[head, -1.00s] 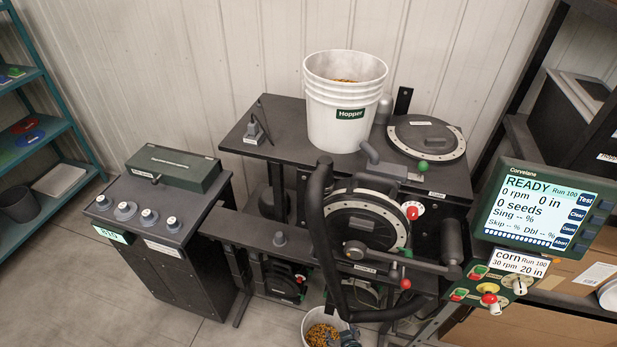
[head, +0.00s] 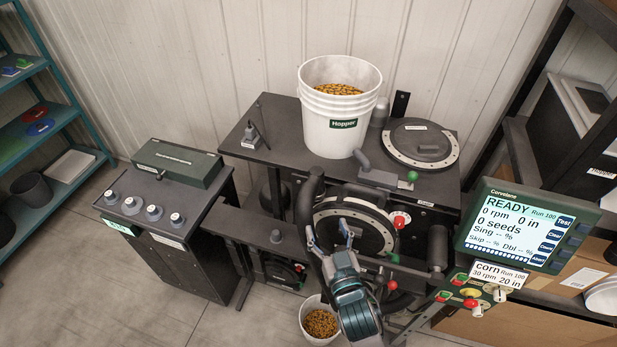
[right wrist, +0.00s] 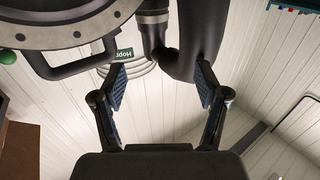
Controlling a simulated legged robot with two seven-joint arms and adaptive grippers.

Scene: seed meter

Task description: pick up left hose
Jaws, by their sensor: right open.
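The thick black hose (head: 303,207) rises at the left side of the round metering disc (head: 352,228) in the head view. Its lower part is hidden behind my right arm. My right gripper (head: 331,233) is open, with its fingers spread in front of the disc and close to the hose. In the right wrist view, the open fingers (right wrist: 160,78) stand wide apart with nothing held between them. The hose (right wrist: 203,38) shows beyond the fingertips, toward the right finger; whether it touches that finger is unclear. My left gripper is out of view.
A white hopper bucket (head: 341,125) of corn stands on the dark bench (head: 262,170). A small bucket (head: 310,337) with corn sits on the floor below. A control screen (head: 524,226) and switches are at the right. A dark cabinet (head: 150,250) stands at the left.

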